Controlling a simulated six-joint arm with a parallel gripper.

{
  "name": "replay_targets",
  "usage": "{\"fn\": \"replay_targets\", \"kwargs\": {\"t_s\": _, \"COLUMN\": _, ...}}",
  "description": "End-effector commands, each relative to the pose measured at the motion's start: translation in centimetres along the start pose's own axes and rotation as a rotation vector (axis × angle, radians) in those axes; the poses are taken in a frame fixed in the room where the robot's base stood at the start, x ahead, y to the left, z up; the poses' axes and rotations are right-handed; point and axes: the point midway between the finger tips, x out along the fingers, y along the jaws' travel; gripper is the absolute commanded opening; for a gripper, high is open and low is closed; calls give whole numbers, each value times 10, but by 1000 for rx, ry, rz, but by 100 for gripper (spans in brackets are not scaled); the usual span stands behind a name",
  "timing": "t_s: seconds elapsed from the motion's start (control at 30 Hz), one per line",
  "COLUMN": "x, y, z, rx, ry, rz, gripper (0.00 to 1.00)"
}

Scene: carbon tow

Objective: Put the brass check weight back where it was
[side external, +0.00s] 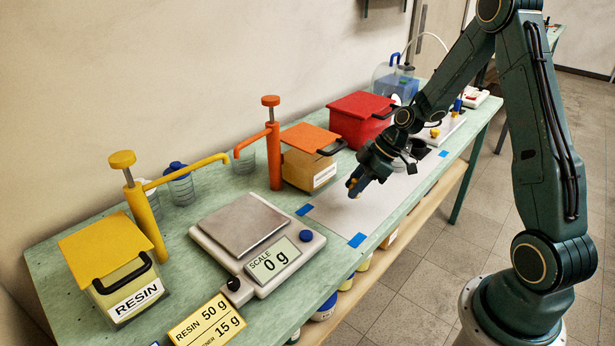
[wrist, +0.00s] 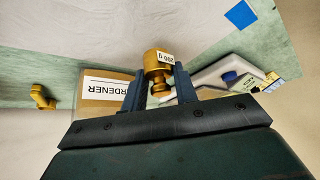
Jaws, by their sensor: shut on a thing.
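My gripper (side external: 355,184) is over the white sheet (side external: 328,214), a little above it. In the wrist view my gripper (wrist: 160,84) is shut on the brass check weight (wrist: 157,57), a small brass cylinder with a necked end and a label that appears to read 200 g. In the side view the fingers mostly hide the weight. The scale (side external: 309,262) stands left of my gripper, its metal pan (side external: 243,222) bare and its display reading 0 g.
The orange-lidded hardener box (side external: 308,172) and red box (side external: 358,118) stand behind my gripper. The resin box (side external: 118,285), yellow pump (side external: 148,222) and orange pump (side external: 273,150) stand further left. Blue tape (side external: 357,240) marks the sheet. A white device (side external: 447,124) with brass knobs lies beyond.

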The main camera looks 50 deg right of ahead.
Motion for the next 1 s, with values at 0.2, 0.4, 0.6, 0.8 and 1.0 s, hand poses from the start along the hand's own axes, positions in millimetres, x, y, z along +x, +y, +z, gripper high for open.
{"fn": "replay_targets", "kwargs": {"t_s": 0.2, "x": 2, "y": 0, "z": 1, "rx": 0, "ry": 0, "rz": 0, "gripper": 0}}
{"fn": "replay_targets", "kwargs": {"t_s": 0.4, "x": 16, "y": 0, "z": 11, "rx": 1, "ry": -1, "rz": -2, "gripper": 0}}
{"fn": "replay_targets", "kwargs": {"t_s": 0.6, "x": 30, "y": 0, "z": 20, "rx": 1, "ry": -1, "rz": -2, "gripper": 0}}
{"fn": "replay_targets", "kwargs": {"t_s": 0.8, "x": 32, "y": 0, "z": 20, "rx": -1, "ry": 0, "rz": 1, "gripper": 0}}
{"fn": "replay_targets", "kwargs": {"t_s": 1.0, "x": 33, "y": 0, "z": 21, "rx": 0, "ry": 0, "rz": 0, "gripper": 0}}
